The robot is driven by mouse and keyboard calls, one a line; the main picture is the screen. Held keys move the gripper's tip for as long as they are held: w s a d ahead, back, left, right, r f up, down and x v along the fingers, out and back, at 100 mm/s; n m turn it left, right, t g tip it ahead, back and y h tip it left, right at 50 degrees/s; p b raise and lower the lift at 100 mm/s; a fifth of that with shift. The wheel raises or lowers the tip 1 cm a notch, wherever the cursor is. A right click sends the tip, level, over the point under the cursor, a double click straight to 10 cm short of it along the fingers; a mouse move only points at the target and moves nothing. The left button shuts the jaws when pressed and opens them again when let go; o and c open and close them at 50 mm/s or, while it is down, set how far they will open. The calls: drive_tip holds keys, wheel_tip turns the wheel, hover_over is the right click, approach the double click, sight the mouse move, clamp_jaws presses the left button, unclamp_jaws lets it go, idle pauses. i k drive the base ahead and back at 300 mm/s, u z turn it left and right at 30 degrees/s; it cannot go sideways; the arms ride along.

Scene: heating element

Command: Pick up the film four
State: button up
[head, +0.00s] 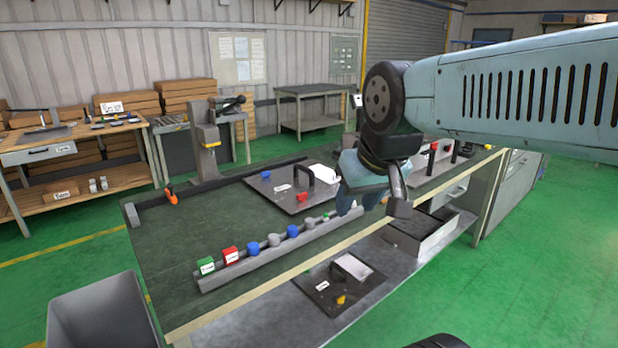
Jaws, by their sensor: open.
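No thing marked film four can be made out, as the labels are too small to read. A grey rail (290,249) on the dark-topped workbench (180,260) carries a green block (206,266), a red block (230,255) and several blue and grey pieces. Behind it lies a dark plate (276,190) with a black handle (303,170), a white sheet (325,174), and small red and blue pieces. My gripper (373,198) is open, pointing down over the right part of the bench near the rail's right end. It appears empty and hides part of the bench behind it.
Another dark plate (312,290) with a white sheet and a yellow piece lies on the lower shelf (285,318). A grey open box (425,240) stands to the right on that shelf. A grey bin (100,310) stands at front left. A press-like machine (205,140) stands at the bench's back.

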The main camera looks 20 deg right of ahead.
sight(327, 175)
drive_tip(key=z, duration=0.4)
drive_tip(key=i, duration=1.05)
drive_tip(key=u, duration=0.45)
